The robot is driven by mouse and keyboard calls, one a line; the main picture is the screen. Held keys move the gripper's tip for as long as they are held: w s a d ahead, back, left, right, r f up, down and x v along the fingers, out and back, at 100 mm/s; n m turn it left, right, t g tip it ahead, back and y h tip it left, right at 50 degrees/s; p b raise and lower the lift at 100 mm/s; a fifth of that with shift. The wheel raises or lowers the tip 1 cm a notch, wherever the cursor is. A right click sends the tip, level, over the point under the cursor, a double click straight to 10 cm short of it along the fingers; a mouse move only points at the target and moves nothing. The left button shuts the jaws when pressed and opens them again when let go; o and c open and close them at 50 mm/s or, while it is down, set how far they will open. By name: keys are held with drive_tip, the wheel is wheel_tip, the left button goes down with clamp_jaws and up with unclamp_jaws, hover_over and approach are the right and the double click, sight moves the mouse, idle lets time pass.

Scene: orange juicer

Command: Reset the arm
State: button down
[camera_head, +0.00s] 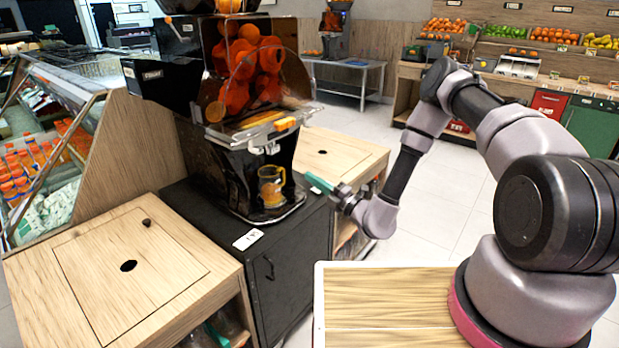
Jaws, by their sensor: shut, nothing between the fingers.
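My arm rises from the right of the picture, bends over and comes down at the centre. My gripper (318,183) is at its lower end, pointing left toward the juicer. Its teal fingers look closed and hold nothing visible. The juicer (222,150) stands on a dark cabinet, with several oranges in its clear top. A clear pitcher with a yellow handle (271,186) stands under the juicer's spout and appears to hold some orange juice. My gripper is to the right of the pitcher, apart from it.
The dark cabinet (262,285) stands between wooden counters; the left one (133,265) has a round hole. A glass display case (45,130) with bottles is at the far left. Fruit shelves (540,65) line the back right. Open floor (452,200) lies behind my arm.

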drive_tip(key=s+d+r+n+g, duration=0.1)
drive_tip(key=s+r+n+g, duration=0.3)
drive_tip(key=r+n+g, duration=0.3)
drive_tip(key=s+r+n+g+h, duration=0.1)
drive_tip(key=s+r+n+g, duration=0.3)
drive_tip(key=r+n, duration=0.55)
drive_tip(key=s+d+r+n+g, duration=0.1)
drive_tip(key=s+r+n+g, duration=0.3)
drive_tip(key=r+n+g, duration=0.35)
drive_tip(key=s+d+r+n+t+h, duration=0.6)
drive_tip(key=d+r+n, duration=0.1)
drive_tip(key=d, duration=0.4)
drive_tip(key=s+d+r+n+t+h, duration=0.6)
drive_tip(key=d+r+n+t+h, duration=0.1)
drive_tip(key=d, duration=0.5)
wheel_tip(320, 180, up, 2)
drive_tip(key=shift+s+d+r+n, duration=0.1)
drive_tip(key=shift+s+d+n, duration=0.15)
drive_tip(key=shift+n, duration=0.55)
